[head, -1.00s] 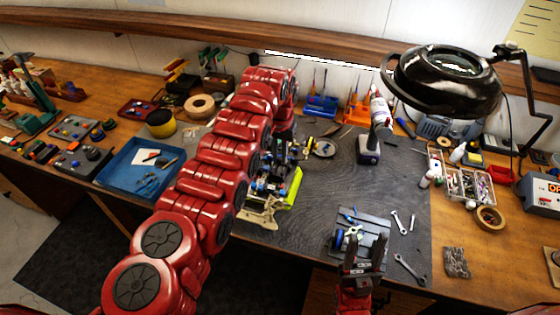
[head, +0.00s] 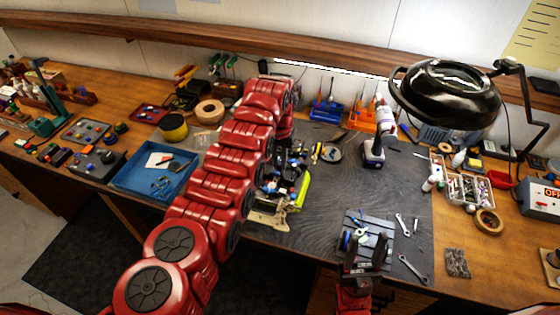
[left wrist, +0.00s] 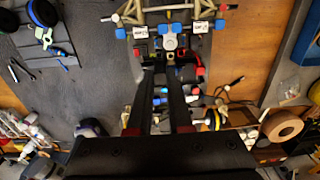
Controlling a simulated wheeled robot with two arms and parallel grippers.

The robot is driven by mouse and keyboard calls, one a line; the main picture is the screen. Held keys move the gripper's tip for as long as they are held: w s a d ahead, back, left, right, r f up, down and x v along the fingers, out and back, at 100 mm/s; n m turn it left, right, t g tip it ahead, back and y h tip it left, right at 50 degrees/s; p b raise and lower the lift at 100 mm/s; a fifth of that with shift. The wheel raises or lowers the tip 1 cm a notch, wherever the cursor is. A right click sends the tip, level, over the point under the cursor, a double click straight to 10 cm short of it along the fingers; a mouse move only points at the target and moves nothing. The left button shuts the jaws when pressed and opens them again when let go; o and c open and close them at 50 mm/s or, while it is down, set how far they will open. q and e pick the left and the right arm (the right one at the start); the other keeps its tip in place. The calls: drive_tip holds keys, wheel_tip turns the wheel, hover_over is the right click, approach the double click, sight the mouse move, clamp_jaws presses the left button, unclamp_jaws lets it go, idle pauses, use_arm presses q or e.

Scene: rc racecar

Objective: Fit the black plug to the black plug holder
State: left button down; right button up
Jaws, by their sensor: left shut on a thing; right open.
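The open car chassis (head: 272,215) stands on the dark mat, partly behind my left arm in the head view. It also shows at the top of the left wrist view (left wrist: 172,40), with blue, red and black parts. My left gripper (left wrist: 168,72) points at the car's middle, its fingers close together on something small and dark. I take that as the black plug, but it barely shows. My left arm hides this gripper in the head view. I cannot clearly make out the black plug holder. My right gripper (head: 364,252) is open and empty at the front edge of the table.
A grey tray (head: 352,217) with small parts lies beyond my right gripper, with wrenches (head: 414,268) beside it. A cordless drill (head: 373,152) stands behind. A blue tray (head: 125,182) is at left. A black lamp (head: 445,95) overhangs the right. Mat between car and drill is clear.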

sight(280, 169)
use_arm(q)
wheel_tip(280, 169, down, 4)
drive_tip(key=b, duration=0.2)
drive_tip(key=shift+w+d+b, duration=0.1)
drive_tip(key=shift+d+b, duration=0.05)
drive_tip(key=shift+b, duration=0.15)
drive_tip(key=shift+f+b, duration=0.4)
drive_tip(key=shift+f, duration=0.3)
drive_tip(key=shift+b, duration=0.6)
idle(0.7)
idle(0.5)
drive_tip(key=shift+f+b, duration=1)
drive_tip(key=shift+f, duration=0.15)
drive_tip(key=c, duration=0.8)
unclamp_jaws()
drive_tip(key=shift+r, duration=0.1)
